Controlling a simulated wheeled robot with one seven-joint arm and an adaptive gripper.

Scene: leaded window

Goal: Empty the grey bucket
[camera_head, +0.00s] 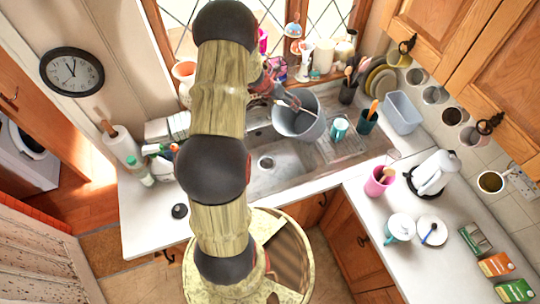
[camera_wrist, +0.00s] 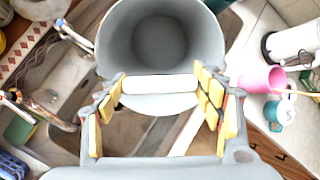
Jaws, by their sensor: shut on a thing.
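The grey bucket (camera_head: 298,122) is over the right part of the sink and looks tilted in the head view. In the wrist view the bucket (camera_wrist: 160,62) has its open mouth towards the camera, and its inside looks plain grey with nothing distinct in it. My gripper (camera_head: 289,101) is at the bucket's upper side. In the wrist view my gripper (camera_wrist: 163,88) is shut with a pale bar at the bucket's near edge between its fingers; I cannot tell whether this is handle or rim. Whether the bucket touches the sink is unclear.
The sink basin (camera_head: 267,164) lies left of and below the bucket. A teal cup (camera_head: 339,129) stands close to the bucket's right, with a utensil pot (camera_head: 367,121) and a pale blue-grey tub (camera_head: 402,113) beyond. The windowsill behind holds several small items. The front right counter has free room.

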